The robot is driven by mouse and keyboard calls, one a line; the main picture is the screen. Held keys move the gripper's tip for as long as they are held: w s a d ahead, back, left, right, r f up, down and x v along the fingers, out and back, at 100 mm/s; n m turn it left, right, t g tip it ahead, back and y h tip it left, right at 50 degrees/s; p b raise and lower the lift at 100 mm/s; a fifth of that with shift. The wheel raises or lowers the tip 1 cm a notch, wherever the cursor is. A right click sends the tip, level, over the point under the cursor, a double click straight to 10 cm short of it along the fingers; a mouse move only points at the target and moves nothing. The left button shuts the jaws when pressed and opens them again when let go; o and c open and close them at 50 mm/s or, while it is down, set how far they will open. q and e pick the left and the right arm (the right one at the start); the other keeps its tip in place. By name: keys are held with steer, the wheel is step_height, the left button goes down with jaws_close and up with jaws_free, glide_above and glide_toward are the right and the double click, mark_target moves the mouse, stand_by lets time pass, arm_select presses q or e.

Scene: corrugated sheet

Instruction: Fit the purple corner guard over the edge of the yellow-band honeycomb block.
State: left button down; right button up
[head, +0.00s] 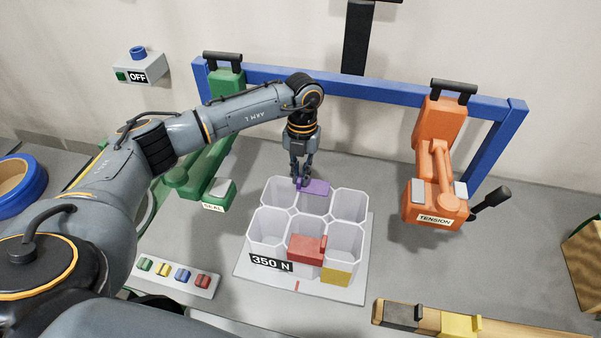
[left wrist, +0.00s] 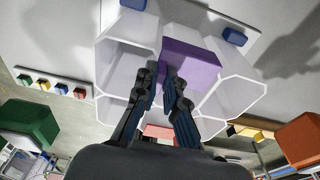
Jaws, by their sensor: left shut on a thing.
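The purple corner guard (head: 315,187) is at the back rim of the white honeycomb block (head: 265,222); it also shows in the left wrist view (left wrist: 192,62). My left gripper (head: 302,181) comes down from above at the back of the block and is shut on the purple guard. In the left wrist view its fingertips (left wrist: 161,74) are at the guard's left end. The fingertips hide the exact grip. I cannot tell whether the guard is seated on the rim. My right gripper is not in view.
A red guard (head: 306,249) sits on the block's front rim. The block stands on a pale plate (head: 354,290) marked 350 N. A green SEAL device (head: 197,178) is left, an orange TENSION device (head: 436,190) right, a blue frame (head: 374,90) behind. A wooden bar (head: 510,326) lies front right.

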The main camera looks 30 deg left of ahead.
arm_select(q)
steer(key=c, duration=1)
jaws_free()
steer(key=shift+o, duration=0.2)
steer(key=shift+r, duration=0.15)
steer(key=shift+r+p, duration=2)
steer(key=shift+r, duration=0.9)
steer(key=shift+f, duration=0.1)
